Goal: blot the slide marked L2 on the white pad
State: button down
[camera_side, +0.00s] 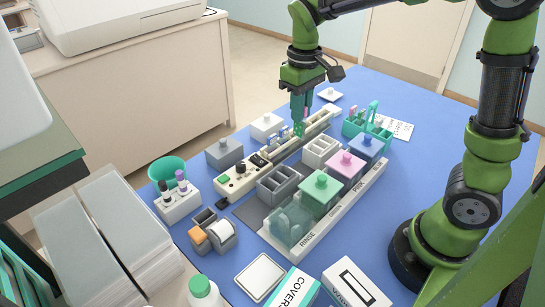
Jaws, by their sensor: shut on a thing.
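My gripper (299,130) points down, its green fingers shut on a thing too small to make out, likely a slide. Its tips are at the long white device behind the staining row. Small pale and bluish slide ends (284,131) show just left of the fingers. I cannot read the L2 mark on any slide. A flat white pad (260,278) with a dark edge lies at the front of the blue table, well away from my gripper, with nothing on it.
The staining row (311,238) has lidded green, pink and blue jars. A grey open rack (279,185) and a cream one (321,151) stand beside it. A green caddy (367,124) is behind. Boxes (294,289), a bottle (204,291) and a teal bowl (167,170) edge the table.

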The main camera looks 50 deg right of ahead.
jog(key=r, duration=0.5)
jog(key=shift+a+r, duration=0.2)
jog(key=s+a, duration=0.7)
jog(key=a, duration=0.6)
jog(key=s+a, duration=0.6)
jog(key=a, duration=0.7)
jog(key=shift+d+f, duration=0.1)
jog(key=shift+f, duration=8.25)
jog(key=shift+f, duration=0.65)
notch_tip(320, 180, up, 6)
jog(key=shift+r, duration=0.1)
